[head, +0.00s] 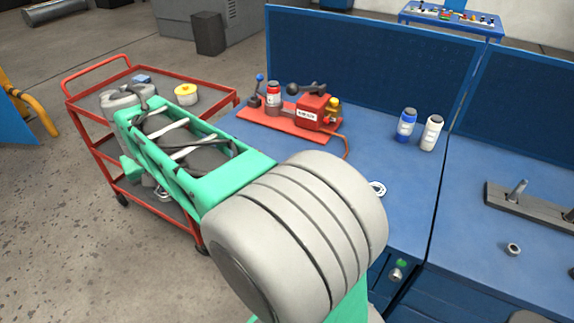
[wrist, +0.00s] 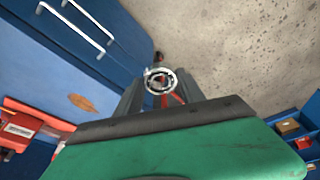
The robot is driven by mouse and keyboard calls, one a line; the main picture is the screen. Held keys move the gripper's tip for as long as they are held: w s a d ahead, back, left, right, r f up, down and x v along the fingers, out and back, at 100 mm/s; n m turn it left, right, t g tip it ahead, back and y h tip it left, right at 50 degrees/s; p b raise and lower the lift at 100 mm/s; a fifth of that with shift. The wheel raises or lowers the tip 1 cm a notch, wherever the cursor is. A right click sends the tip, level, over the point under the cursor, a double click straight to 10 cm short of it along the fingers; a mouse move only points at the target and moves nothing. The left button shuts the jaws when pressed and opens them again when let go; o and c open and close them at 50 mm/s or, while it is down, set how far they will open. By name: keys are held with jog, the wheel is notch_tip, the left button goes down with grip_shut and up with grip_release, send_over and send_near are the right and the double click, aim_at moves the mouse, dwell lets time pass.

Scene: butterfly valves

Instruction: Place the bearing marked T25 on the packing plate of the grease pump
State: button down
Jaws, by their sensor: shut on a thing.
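In the wrist view my gripper (wrist: 160,88) is shut on a small metal ring-shaped bearing (wrist: 161,72), held at the fingertips. I cannot read any mark on it. In the head view my arm hides most of the gripper and I cannot make out its fingertips. The grease pump, a red unit with a white label (head: 312,110), stands on a red plate (head: 262,123) at the back left of the blue bench. A red labelled unit (wrist: 28,128) at the left of the wrist view looks like the same pump. The gripper is apart from it.
A pale ring (head: 377,188) lies on the blue bench (head: 395,165), and another ring (head: 513,249) lies farther right near a dark bar with pins (head: 530,206). Blue and white bottles (head: 406,124) stand behind. A red cart (head: 103,150) stands left, beneath my arm.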

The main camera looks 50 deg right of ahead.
jog(key=s+d+r+m+g+h, duration=0.1)
jog(key=s+d+m, duration=0.4)
jog(key=d, duration=0.4)
jog(key=s+d+r+m+g+h, duration=0.1)
jog(key=s+d+m, duration=0.35)
jog(key=d, duration=0.55)
jog(key=s+d+r+m+g, duration=0.1)
jog(key=s+d+m, duration=0.2)
jog(key=s+m, duration=0.3)
jog(key=s+d+r+m+g+y, duration=0.1)
jog(key=s+d+m, duration=0.25)
jog(key=s, duration=0.35)
jog(key=s+d+m+g, duration=0.1)
jog(key=s+d+m, duration=0.3)
jog(key=s, duration=0.3)
jog(key=shift+m, duration=0.4)
jog(key=w+d+f, duration=0.2)
jog(key=d+f, duration=0.1)
jog(key=w+d+f, duration=0.3)
jog(key=d, duration=0.1)
jog(key=w+d+f, duration=0.2)
jog(key=d+f, duration=0.1)
jog(key=d, duration=0.1)
jog(key=shift+w+f+b, duration=0.1)
jog(key=shift+w+b, duration=0.1)
jog(key=shift+b, duration=0.2)
jog(key=f, duration=0.3)
jog(key=shift+w+d, duration=0.1)
jog(key=shift+d, duration=0.1)
jog(key=shift+f, duration=0.2)
